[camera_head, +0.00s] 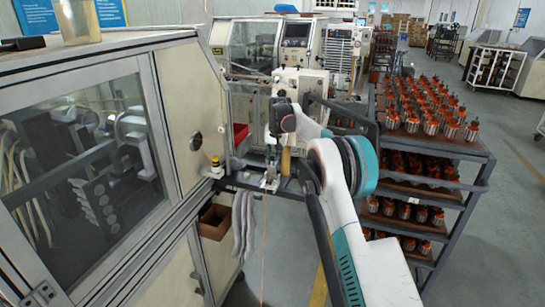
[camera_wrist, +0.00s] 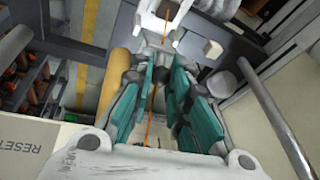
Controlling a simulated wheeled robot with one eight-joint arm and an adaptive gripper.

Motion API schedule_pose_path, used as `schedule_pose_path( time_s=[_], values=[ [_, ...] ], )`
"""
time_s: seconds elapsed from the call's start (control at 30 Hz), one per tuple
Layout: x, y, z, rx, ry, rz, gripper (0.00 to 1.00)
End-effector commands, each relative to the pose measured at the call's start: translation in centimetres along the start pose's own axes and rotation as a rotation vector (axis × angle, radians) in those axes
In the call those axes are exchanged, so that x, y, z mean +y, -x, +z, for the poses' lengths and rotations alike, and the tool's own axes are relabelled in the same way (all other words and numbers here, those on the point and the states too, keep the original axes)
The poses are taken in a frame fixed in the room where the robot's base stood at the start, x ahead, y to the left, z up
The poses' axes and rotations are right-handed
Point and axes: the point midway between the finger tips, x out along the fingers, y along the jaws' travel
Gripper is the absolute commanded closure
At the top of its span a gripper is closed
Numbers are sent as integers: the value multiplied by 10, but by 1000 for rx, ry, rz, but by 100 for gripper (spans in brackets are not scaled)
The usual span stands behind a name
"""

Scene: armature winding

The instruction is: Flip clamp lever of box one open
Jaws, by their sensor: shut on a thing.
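My gripper (camera_head: 271,160) points down at the small white metal clamp (camera_head: 269,183) on the dark rail in front of the winding machine. In the wrist view, the teal-padded fingers of my gripper (camera_wrist: 168,75) straddle an orange wire. The white clamp (camera_wrist: 155,22) shows just beyond the fingertips, with the wire passing through it. My gripper is shut on the clamp lever, which is mostly hidden between the fingers. How far the lever is tilted cannot be told. The orange wire (camera_head: 264,240) runs from the clamp toward the front.
A tan cylindrical handle (camera_head: 285,161) stands close beside my gripper. A large glazed machine cabinet (camera_head: 180,110) fills the left. A rack (camera_head: 440,150) with several orange-and-silver armatures stands at the right. A yellow-black button (camera_head: 215,162) sits on the cabinet corner. Open floor lies at the far right.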

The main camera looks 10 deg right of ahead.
Motion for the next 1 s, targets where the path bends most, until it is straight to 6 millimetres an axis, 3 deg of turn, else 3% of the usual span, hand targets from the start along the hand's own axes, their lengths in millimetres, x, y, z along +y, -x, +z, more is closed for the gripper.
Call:
schedule_pose_path(
  time_s=[0.27,0.3,0.37,0.4,0.77,1.0],
  values=[
    [1,-2,2,-4,0,2,100],
    [1,-2,2,-4,0,2,77],
    [1,-2,2,-4,0,2,63],
    [1,-1,1,-3,0,2,62],
    [0,3,0,-1,0,1,62],
    [0,38,0,-1,0,1,62]
  ],
)
